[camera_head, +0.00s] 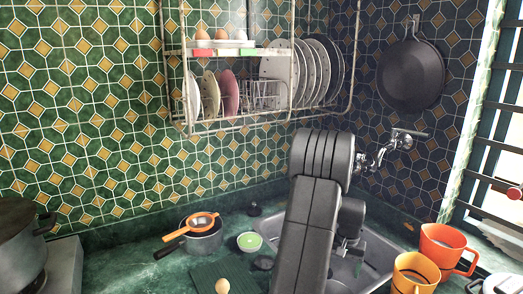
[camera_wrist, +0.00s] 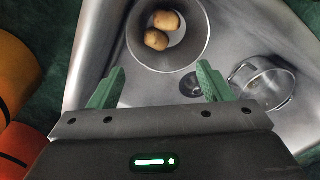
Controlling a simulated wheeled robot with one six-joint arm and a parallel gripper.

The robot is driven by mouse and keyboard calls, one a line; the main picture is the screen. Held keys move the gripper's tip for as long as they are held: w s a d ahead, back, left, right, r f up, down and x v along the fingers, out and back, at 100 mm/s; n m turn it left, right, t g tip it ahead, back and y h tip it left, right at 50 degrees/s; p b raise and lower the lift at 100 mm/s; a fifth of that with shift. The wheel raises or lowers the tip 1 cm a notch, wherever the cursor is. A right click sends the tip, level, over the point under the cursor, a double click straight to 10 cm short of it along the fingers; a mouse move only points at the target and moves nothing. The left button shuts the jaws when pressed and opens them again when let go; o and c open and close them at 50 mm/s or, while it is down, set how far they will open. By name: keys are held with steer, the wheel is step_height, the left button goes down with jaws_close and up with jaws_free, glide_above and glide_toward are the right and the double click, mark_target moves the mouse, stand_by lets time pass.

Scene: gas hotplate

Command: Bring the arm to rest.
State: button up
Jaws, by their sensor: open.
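My gripper (camera_wrist: 160,82) hangs over the sink (camera_wrist: 100,45) with its two green fingers spread and nothing between them. In the wrist view, a grey round bowl (camera_wrist: 194,48) with two potatoes (camera_wrist: 162,28) lies just beyond the fingertips. A small metal pot (camera_wrist: 264,84) stands in the sink to the right, near the drain (camera_wrist: 190,85). In the head view, my dark arm reaches over the sink (camera_head: 385,252) and hides much of it.
The tap (camera_head: 385,148) is close behind my arm. Orange (camera_head: 442,248) and yellow (camera_head: 414,273) mugs stand right of the sink. A dish rack (camera_head: 262,118) hangs above.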

step_height(320, 180, down, 12)
steer(key=shift+f+p, duration=0.1)
steer(key=shift+p, duration=0.65)
steer(key=shift+w+r+p, duration=0.1)
steer(key=shift+r+p, duration=0.3)
steer(key=shift+r, duration=1.1)
steer(key=shift+f, duration=0.1)
